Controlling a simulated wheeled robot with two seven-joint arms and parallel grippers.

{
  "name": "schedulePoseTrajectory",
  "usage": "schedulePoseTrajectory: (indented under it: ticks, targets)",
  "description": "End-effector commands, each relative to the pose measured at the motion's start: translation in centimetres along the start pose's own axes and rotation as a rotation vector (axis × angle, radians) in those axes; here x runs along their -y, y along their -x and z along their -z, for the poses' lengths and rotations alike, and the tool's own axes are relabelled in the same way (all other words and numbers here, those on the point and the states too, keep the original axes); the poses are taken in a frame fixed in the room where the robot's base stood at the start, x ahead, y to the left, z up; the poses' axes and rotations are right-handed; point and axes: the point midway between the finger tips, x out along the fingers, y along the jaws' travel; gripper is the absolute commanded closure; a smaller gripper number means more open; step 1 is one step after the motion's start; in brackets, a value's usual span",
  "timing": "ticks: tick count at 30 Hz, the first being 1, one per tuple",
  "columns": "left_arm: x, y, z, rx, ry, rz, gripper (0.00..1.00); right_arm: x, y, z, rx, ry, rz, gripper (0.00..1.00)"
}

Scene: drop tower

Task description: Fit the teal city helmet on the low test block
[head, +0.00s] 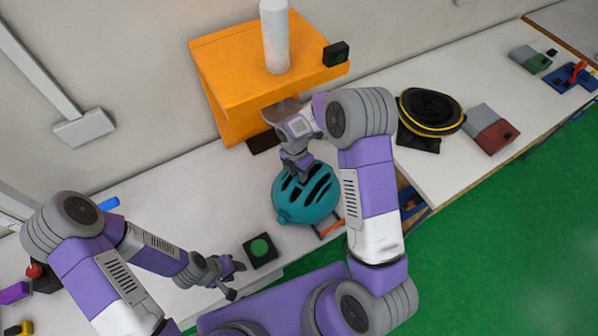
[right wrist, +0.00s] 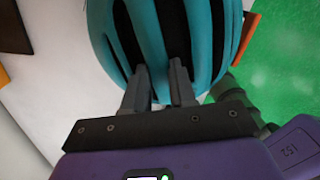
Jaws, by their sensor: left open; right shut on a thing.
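The teal helmet (head: 303,203), with dark vent slots, is over the white bench near its front edge in the head view. It also fills the top of the right wrist view (right wrist: 152,38). My right gripper (head: 298,172) is shut on the helmet from above; in the right wrist view its two fingers (right wrist: 163,85) press close around a teal rib. I cannot tell whether the helmet touches the bench. My left gripper (head: 236,279) is open and empty, to the lower left of the helmet. I cannot make out the low test block for certain.
An orange stand (head: 225,75) with a white cylinder (head: 275,38) is behind. A black box with a green button (head: 261,250) lies left of the helmet. The bench between is mostly clear.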

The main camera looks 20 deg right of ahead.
Motion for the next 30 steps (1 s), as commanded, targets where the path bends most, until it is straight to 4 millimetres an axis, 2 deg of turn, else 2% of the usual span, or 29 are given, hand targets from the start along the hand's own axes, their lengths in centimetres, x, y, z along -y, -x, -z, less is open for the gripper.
schedulePoseTrajectory:
  ticks: [17,30]
  targets:
    - [0.01,-0.03,0.00,0.000,0.000,0.000,0.57,0.31,0.04,-0.08,0.001,0.001,-0.001,1.00]
    - [0.25,-0.65,0.03,0.000,0.000,0.000,0.57,0.22,-0.83,-0.09,0.001,0.000,0.000,1.00]
